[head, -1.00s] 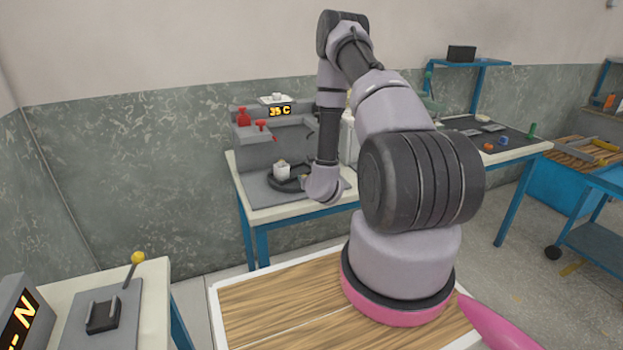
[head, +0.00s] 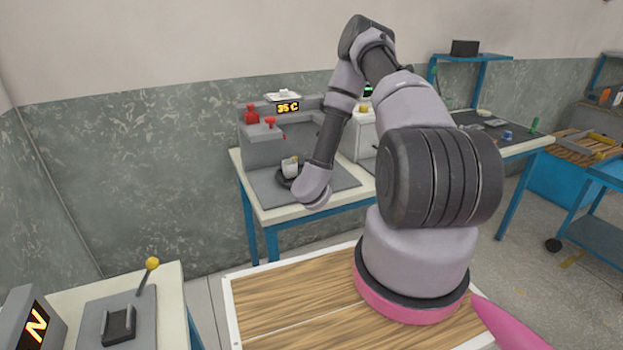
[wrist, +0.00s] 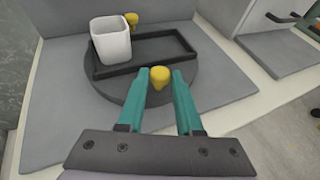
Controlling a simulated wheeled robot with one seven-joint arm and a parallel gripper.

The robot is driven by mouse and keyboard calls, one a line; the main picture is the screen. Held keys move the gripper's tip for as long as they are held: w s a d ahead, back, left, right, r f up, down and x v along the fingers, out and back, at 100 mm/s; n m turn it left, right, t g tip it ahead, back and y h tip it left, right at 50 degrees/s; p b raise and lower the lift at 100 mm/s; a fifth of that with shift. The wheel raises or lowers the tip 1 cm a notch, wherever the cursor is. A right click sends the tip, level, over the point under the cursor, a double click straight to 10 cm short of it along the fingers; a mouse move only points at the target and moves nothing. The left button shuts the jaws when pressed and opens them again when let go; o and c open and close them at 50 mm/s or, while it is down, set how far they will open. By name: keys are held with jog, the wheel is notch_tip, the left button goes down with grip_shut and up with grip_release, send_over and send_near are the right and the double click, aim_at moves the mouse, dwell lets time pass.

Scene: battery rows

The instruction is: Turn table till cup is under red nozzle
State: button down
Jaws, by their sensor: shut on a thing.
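A white square cup (wrist: 110,42) stands upright at the left end of a black tray (wrist: 145,54) on the round dark turntable (wrist: 136,89). In the head view the cup (head: 290,167) sits in front of the grey machine, with the turntable (head: 283,182) mostly hidden behind my arm. Red parts (head: 251,114) and (head: 270,122) show at the machine's upper left; I cannot tell whether the cup is directly below either. My gripper (wrist: 160,82) is shut on a yellow knob (wrist: 159,73) at the turntable's near edge. Its fingertips are hidden in the head view.
A second yellow knob (wrist: 131,18) shows behind the cup. The grey machine (head: 262,148) has a display reading 35 C. A white box-shaped unit (head: 358,135) stands to its right. The grey base plate (wrist: 60,95) around the turntable is clear.

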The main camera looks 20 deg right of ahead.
jog(key=shift+a, duration=0.1)
jog(key=c, duration=0.6)
grip_release()
jog(key=shift+s, duration=0.1)
jog(key=v, duration=1)
jog(key=shift+s+r, duration=0.15)
jog(key=shift+s, duration=0.1)
